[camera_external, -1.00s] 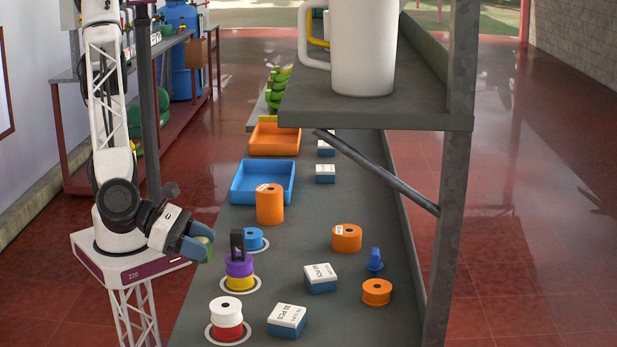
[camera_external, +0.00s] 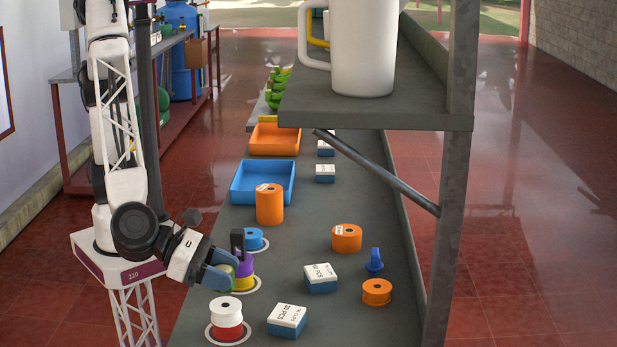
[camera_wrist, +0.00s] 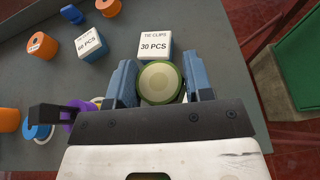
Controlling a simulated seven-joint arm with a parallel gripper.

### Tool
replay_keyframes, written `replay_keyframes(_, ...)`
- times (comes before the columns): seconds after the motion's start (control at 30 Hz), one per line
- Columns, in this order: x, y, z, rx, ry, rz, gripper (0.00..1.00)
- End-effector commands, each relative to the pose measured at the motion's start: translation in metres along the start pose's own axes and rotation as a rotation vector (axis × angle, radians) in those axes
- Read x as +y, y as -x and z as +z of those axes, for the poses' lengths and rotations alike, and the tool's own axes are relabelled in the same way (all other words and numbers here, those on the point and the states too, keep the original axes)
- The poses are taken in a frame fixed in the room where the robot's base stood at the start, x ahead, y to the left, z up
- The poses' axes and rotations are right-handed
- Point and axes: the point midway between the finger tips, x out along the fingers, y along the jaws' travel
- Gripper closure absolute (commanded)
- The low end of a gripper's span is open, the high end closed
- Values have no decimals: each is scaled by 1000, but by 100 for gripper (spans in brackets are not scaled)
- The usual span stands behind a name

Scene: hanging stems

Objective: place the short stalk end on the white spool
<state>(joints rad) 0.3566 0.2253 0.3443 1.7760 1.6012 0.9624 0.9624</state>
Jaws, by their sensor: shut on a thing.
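My gripper (camera_external: 222,273) is shut on a green stalk end. The short stalk end shows its pale round face (camera_wrist: 160,83) between the blue fingers (camera_wrist: 160,98) in the wrist view. The white spool (camera_external: 225,306) sits on a red spool (camera_external: 228,330) at the near left of the bench. In the external view the gripper is above and slightly behind the white spool, apart from it. The fingers hide most of the stalk end there. I cannot make out the white spool in the wrist view.
A purple spool (camera_external: 246,268) on a yellow one, with a black clip on top, stands close beside my gripper. A blue spool (camera_external: 253,240) is behind. A white-and-blue box (camera_external: 287,320) lies right of the white spool. Orange spools and another box (camera_external: 321,278) stand farther right.

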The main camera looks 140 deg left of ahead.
Motion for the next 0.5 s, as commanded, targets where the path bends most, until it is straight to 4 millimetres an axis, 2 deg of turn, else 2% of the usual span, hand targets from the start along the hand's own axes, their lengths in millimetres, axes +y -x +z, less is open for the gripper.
replay_keyframes(0.27, 0, 0, 0, 0, 0, 0, 76)
replay_keyframes(0.5, -1, -7, -18, 0, -2, 0, 76)
